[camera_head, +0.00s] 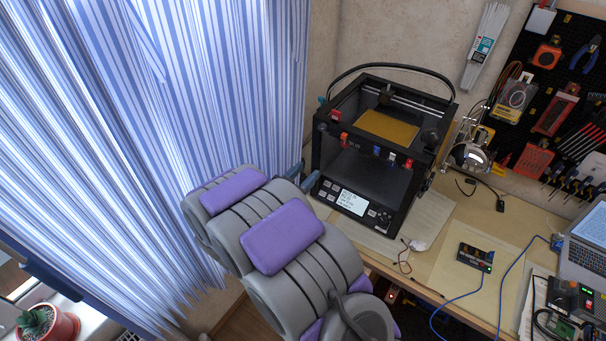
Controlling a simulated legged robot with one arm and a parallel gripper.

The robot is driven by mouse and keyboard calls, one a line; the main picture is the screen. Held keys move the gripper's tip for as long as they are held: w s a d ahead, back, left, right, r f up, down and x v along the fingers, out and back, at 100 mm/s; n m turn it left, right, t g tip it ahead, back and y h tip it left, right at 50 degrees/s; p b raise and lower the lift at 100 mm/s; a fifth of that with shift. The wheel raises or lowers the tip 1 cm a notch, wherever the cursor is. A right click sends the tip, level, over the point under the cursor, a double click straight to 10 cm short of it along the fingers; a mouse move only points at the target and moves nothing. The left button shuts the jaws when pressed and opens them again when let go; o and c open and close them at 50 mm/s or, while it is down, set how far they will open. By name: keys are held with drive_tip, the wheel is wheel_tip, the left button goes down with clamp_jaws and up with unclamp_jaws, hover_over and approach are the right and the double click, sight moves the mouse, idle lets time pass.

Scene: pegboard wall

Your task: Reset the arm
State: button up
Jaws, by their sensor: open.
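My arm, grey with purple pads, crosses the lower middle of the head view, folded in front of the curtain and the workbench's left end. I cannot make out my gripper; no fingertips show clearly. A small blue-grey piece sticks out behind the arm near the bench's left corner, and I cannot tell what it is part of. Nothing is seen held.
A black 3D printer (363,178) stands on the wooden workbench (454,263), close to the arm. A small circuit box (475,257), blue cables and a laptop (588,240) lie to the right. A pegboard (517,121) holds tools. A striped curtain (110,130) and potted plant (47,327) are left.

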idle(0.4)
drive_tip(key=s+a+r+n+g+y+b, duration=0.3)
drive_tip(key=s+a+n+g+y, duration=0.25)
drive_tip(key=y, duration=0.75)
drive_tip(key=s+d+g, duration=0.3)
drive_tip(key=s+d, duration=0.3)
drive_tip(key=s, duration=0.5)
drive_tip(key=s+d+n+g+h+b, duration=0.1)
drive_tip(key=s+d+g, duration=0.3)
drive_tip(key=s, duration=0.8)
drive_tip(key=s+d+g+h, duration=0.1)
drive_tip(key=s+d+g, duration=0.3)
drive_tip(key=s+d, duration=0.4)
drive_tip(key=s, duration=0.3)
drive_tip(key=shift+s+d+n+b, duration=0.25)
drive_tip(key=shift+s+n+b, duration=0.1)
drive_tip(key=shift+s+b, duration=0.05)
drive_tip(key=shift+r, duration=0.1)
